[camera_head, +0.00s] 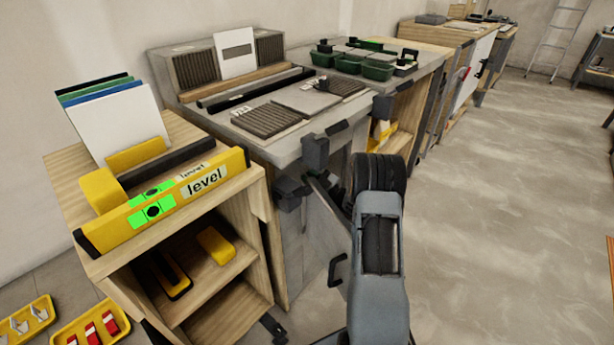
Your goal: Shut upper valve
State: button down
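I cannot make out any valve in the head view. A small red part (464,73) shows on the white panel of a far cabinet, too small to tell what it is. My grey and black arm (379,255) rises from the bottom, right of the middle, in front of the near workbench. I cannot make out my gripper's fingers; the end of the arm is not clearly shown.
A wooden shelf unit (253,192) at the left bears a yellow level (165,201) and upright coloured sheets (118,120). The grey workbench (262,108) holds ribbed tiles and green boxes (378,71). Yellow trays (92,329) lie lower left. The floor (490,210) at right is clear.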

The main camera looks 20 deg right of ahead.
jog(key=c, duration=1)
grip_release()
jog(key=shift+c, duration=0.2)
jog(key=p+v, duration=0.1)
jog(key=v, duration=1.2)
jog(key=shift+s+d+f+p, duration=0.2)
jog(key=shift+s+p, duration=0.1)
